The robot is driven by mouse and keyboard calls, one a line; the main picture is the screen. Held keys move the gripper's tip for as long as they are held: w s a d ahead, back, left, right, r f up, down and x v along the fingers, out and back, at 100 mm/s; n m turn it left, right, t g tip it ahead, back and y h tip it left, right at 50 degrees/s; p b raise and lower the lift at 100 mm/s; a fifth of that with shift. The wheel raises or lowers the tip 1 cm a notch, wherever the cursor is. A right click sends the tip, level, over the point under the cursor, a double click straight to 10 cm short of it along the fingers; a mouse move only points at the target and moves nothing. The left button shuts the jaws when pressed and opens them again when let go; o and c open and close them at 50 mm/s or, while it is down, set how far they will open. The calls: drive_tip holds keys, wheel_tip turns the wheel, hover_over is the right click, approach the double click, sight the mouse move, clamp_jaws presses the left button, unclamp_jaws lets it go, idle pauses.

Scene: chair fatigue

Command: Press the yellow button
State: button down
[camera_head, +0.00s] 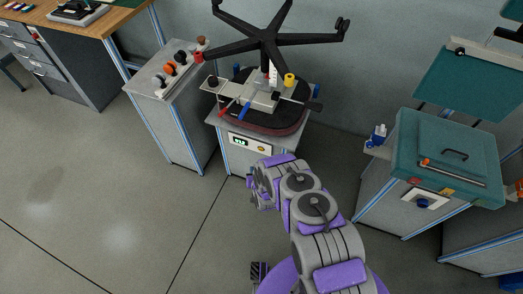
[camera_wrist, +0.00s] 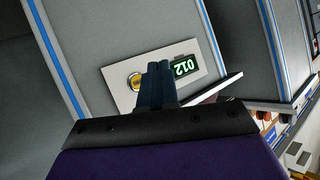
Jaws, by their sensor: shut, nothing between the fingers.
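The yellow button (camera_wrist: 134,81) sits on a pale control panel (camera_wrist: 115,86) on the front of a grey cabinet. In the wrist view it shows just left of my gripper's fingertips (camera_wrist: 158,68), which partly cover its right edge. My gripper is shut and empty, pointing at the panel between the button and the green-digit display (camera_wrist: 184,66). I cannot tell whether the fingers touch the panel. In the head view the yellow button (camera_head: 261,149) is small, just above my arm's end; the fingertips there are hard to make out.
The cabinet carries an upturned chair base (camera_head: 268,37) in a fixture. A grey cabinet with several knobs (camera_head: 168,68) stands to its left. A teal-lidded machine (camera_head: 447,155) stands to the right of my arm. The floor (camera_head: 90,190) at left is clear.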

sight(261, 149)
drive_tip(key=w+d+b, duration=0.2)
drive_tip(key=w, duration=0.6)
drive_tip(key=shift+w+b, duration=0.15)
drive_tip(key=shift+b, duration=0.15)
drive_tip(key=shift+d, duration=0.25)
drive_tip(key=shift+a+f, duration=0.1)
idle(0.5)
idle(1.2)
drive_tip(key=shift+w+d, duration=0.2)
drive_tip(key=shift+w, duration=0.2)
